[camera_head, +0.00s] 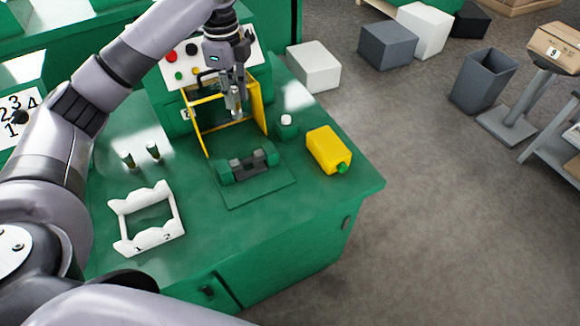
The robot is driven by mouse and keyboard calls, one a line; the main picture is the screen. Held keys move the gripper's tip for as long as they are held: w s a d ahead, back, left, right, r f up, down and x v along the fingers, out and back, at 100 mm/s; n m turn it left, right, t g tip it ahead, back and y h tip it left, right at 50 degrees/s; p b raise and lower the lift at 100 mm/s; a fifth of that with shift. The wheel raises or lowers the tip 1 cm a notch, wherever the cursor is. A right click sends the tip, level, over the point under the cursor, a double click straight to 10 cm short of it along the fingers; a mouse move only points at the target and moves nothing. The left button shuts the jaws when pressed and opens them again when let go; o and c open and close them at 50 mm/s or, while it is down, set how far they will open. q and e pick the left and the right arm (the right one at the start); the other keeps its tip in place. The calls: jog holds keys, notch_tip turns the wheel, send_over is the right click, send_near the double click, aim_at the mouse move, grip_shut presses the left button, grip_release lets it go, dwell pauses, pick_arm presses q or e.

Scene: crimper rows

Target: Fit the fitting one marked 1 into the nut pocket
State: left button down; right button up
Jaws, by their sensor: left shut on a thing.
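My left gripper (234,104) points down inside the yellow guard frame of the green machine. It is shut on a small pale metal piece (237,115), which looks like a fitting; no mark on it can be read. Below and in front of it, a green and dark grey block assembly (248,163) lies on a green plate. The held piece is above and behind this assembly, apart from it. I cannot make out the nut pocket clearly. A white rack (153,239) marked 1 and 2 stands at front left, with nothing resting in it. My right gripper is not in view.
The yellow guard (259,104) stands close around the gripper. The bench's front right is clear.

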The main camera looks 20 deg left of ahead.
pick_arm(q)
notch_tip(320, 180, down, 20)
jog(key=shift+w+d+f+p, duration=0.1)
jog(key=shift+p, duration=0.95)
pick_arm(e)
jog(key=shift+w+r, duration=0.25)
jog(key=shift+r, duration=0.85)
pick_arm(q)
jog(key=c, duration=1.4)
grip_release()
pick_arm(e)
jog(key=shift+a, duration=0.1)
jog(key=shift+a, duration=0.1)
